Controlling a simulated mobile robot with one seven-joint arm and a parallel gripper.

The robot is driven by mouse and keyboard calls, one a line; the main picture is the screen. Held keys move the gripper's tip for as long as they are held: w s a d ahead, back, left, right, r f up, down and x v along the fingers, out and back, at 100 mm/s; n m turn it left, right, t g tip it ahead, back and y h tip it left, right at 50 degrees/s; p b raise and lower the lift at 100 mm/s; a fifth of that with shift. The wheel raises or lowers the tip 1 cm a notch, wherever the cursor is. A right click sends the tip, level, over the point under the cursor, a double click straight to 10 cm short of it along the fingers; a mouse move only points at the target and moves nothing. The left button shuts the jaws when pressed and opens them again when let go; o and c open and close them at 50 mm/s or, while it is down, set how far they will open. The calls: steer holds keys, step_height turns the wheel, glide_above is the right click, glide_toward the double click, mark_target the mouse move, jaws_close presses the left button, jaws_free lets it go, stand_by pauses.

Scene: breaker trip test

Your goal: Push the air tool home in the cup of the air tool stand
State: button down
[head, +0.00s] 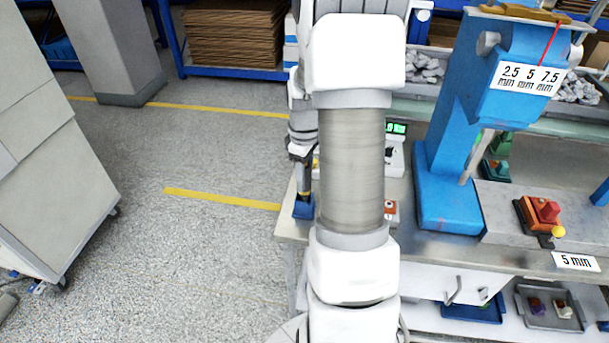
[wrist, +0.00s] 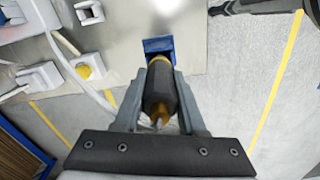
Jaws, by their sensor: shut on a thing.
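The air tool (wrist: 160,92), a dark cylinder with brass-yellow parts at both ends, is held between the two fingers of my gripper (wrist: 160,80). My gripper is shut on it. The far end of the tool points at the blue air tool stand (wrist: 157,46) at the table's edge and overlaps it in the wrist view. How deep the tool sits in the cup is hidden. In the head view my gripper (head: 302,155) is above the blue stand (head: 303,208), with the tool upright between them, partly hidden by my arm.
A blue press (head: 450,170) stands on the bench to the right, with an orange-red fixture (head: 540,215) beside it. A device with a green display (head: 396,129) is behind my arm. Open floor (head: 200,240) lies left of the bench.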

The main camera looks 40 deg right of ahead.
steer(key=shift+f+b, duration=0.35)
steer(key=shift+f, duration=0.25)
steer(key=shift+c, duration=2.1)
jaws_free()
step_height(320, 180, up, 18)
steer(key=p, duration=0.1)
steer(key=shift+f, duration=0.2)
steer(key=shift+a, duration=0.1)
